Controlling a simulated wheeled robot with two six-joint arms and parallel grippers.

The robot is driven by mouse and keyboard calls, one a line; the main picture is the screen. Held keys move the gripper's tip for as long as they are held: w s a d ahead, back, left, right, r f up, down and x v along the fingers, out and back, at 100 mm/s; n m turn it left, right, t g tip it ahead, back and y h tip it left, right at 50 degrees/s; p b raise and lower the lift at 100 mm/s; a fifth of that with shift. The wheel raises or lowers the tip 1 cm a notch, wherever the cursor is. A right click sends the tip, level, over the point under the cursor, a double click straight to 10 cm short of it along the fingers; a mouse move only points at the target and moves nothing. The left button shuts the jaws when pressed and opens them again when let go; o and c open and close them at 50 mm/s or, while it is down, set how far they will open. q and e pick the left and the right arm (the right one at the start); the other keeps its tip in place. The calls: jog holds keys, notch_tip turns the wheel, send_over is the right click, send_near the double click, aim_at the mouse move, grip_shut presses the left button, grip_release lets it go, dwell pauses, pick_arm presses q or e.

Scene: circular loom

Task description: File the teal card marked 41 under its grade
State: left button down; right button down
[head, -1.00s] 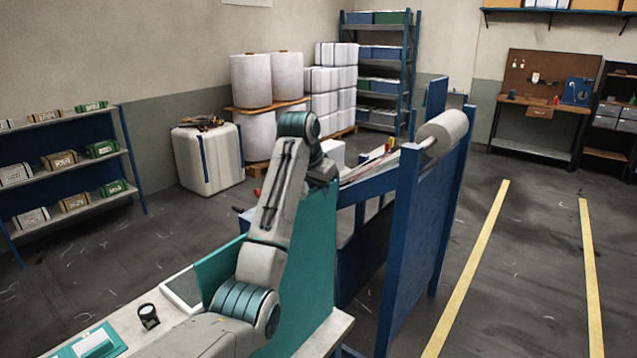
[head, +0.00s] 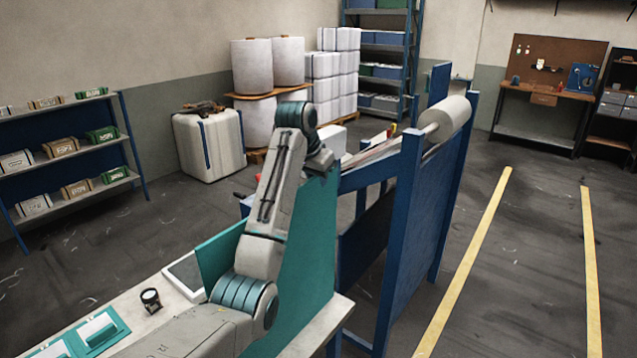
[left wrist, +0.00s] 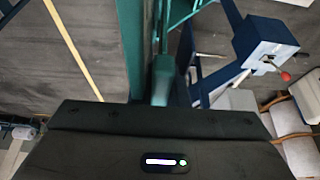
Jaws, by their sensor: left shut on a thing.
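My left arm rises from the bottom in the head view, and its dark wrist (head: 320,162) is at the top edge of a tall teal panel (head: 308,250). The fingertips are hidden there. In the left wrist view the dark body of my left gripper (left wrist: 160,112) fills the bottom. A small teal piece (left wrist: 162,82) stands right in front of it, seems to be the held card seen nearly edge-on, and shows no readable number. Teal holders with white blocks (head: 98,330) lie on the pale bench at the lower left. My right gripper is not in view.
A black magnifier-like stand (head: 150,299) and a grey-topped tray (head: 186,275) are on the bench. A blue loom frame (head: 400,240) with a white roll (head: 448,118) stands right of the teal panel. A shelf with labelled bundles (head: 75,165) is at the left.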

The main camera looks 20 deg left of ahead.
aim_at(318, 206)
pick_arm(q)
jog(key=shift+f, duration=0.25)
dwell(0.4)
jog(key=shift+f, duration=0.7)
jog(key=shift+f, duration=0.2)
jog(key=shift+f+b, duration=0.45)
jog(key=shift+f, duration=1.75)
jog(key=c, duration=1.3)
grip_release()
jog(key=shift+c, duration=0.2)
